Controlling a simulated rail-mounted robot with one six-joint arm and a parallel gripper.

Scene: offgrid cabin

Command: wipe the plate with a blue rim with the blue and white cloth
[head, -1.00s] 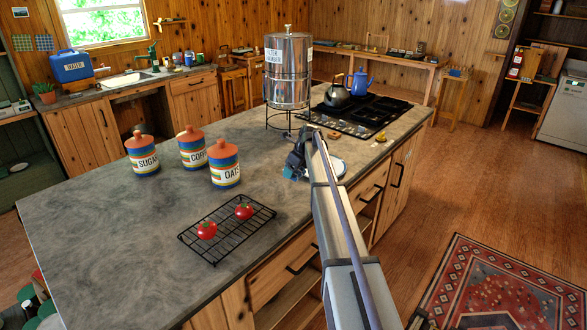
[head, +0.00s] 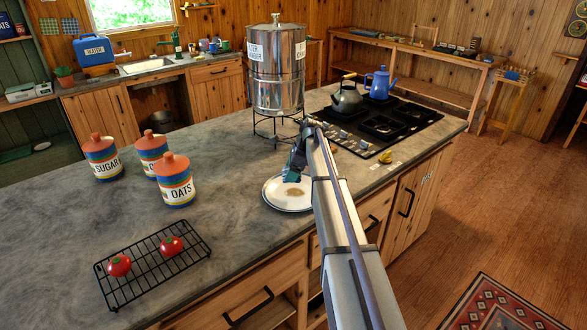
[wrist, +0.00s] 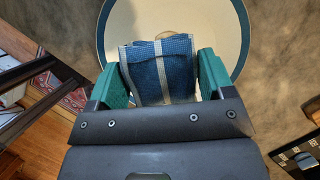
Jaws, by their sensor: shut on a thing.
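The plate with a blue rim (head: 276,198) lies on the grey counter near its front edge, with a brownish mark near its middle. In the wrist view the cream plate (wrist: 208,22) fills the upper middle. My gripper (head: 294,172) is over the far part of the plate in the head view. The blue and white cloth (wrist: 160,72) is held between the green fingers of my gripper (wrist: 163,80) and hangs over the plate, partly covering the mark. I cannot tell whether the cloth touches the plate. In the head view the arm hides the plate's right side.
A steel water container (head: 275,70) on a black stand is close behind my gripper. The stove (head: 385,128) with two kettles is to the right. Three canisters, including oats (head: 175,182), and a rack (head: 130,280) with two tomatoes are on the left. Bare counter lies between.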

